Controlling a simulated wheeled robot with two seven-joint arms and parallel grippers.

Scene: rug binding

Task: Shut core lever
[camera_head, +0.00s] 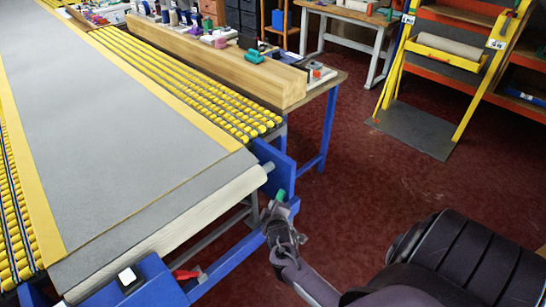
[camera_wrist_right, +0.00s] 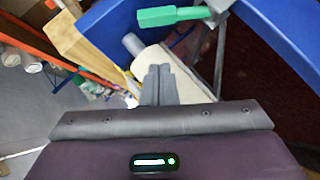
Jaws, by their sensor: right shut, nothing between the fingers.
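A green-handled lever (camera_head: 281,195) stands on the blue frame at the near right end of the cream roll (camera_head: 170,225). It also shows in the right wrist view, where the green handle (camera_wrist_right: 172,16) points left from a grey metal pivot. The roll's grey core end (camera_head: 268,167) sticks out just above it. My right gripper (camera_head: 277,208) is shut and empty beside the lever; in the wrist view its fingers (camera_wrist_right: 159,72) are together below the green handle, with a visible gap. A red lever (camera_head: 187,274) sits lower on the frame at left. My left gripper is not in view.
The grey rug (camera_head: 120,100) with yellow edges lies over yellow rollers (camera_head: 200,75). A long wooden beam (camera_head: 215,62) lies on the bench behind, with spools and tools. The blue frame (camera_head: 278,160) stands close to my right gripper. The red floor (camera_head: 390,190) at right is open.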

